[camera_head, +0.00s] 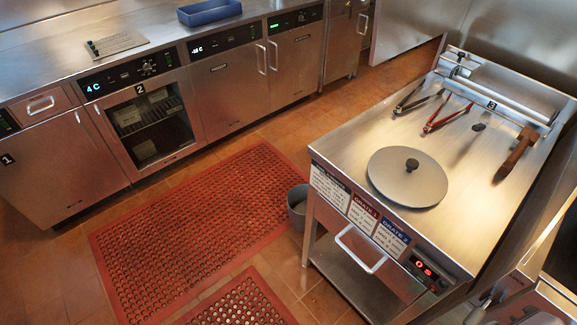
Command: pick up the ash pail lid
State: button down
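The ash pail lid (408,183) is a round, flat grey metal disc with a small black knob (411,164) on top. It lies flat, knob up, on the steel top of the grill station (462,205), near the front edge. A grey pail (297,210) stands on the floor by the station's front left leg, partly hidden by it. My gripper is not seen in this view.
Two pairs of tongs, one dark (418,100) and one red-handled (446,117), a small dark knob (478,127) and a brown-handled tool (515,153) lie behind the lid. Red mats (200,230) cover the floor at left. A blue tray (210,12) sits on the back counter.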

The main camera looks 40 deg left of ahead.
aim_at(409, 177)
jog(key=u, duration=0.85)
jog(key=i+j+z, duration=0.1)
jog(key=i+j, duration=0.2)
jog(key=i+j+z, duration=0.25)
jog(key=i+j, duration=0.25)
jog(key=j, duration=0.25)
jog(key=i+j+z, duration=0.1)
jog(key=j, duration=0.25)
jog(key=i+j+z, duration=0.15)
jog(key=i+j, duration=0.2)
jog(key=j, duration=0.1)
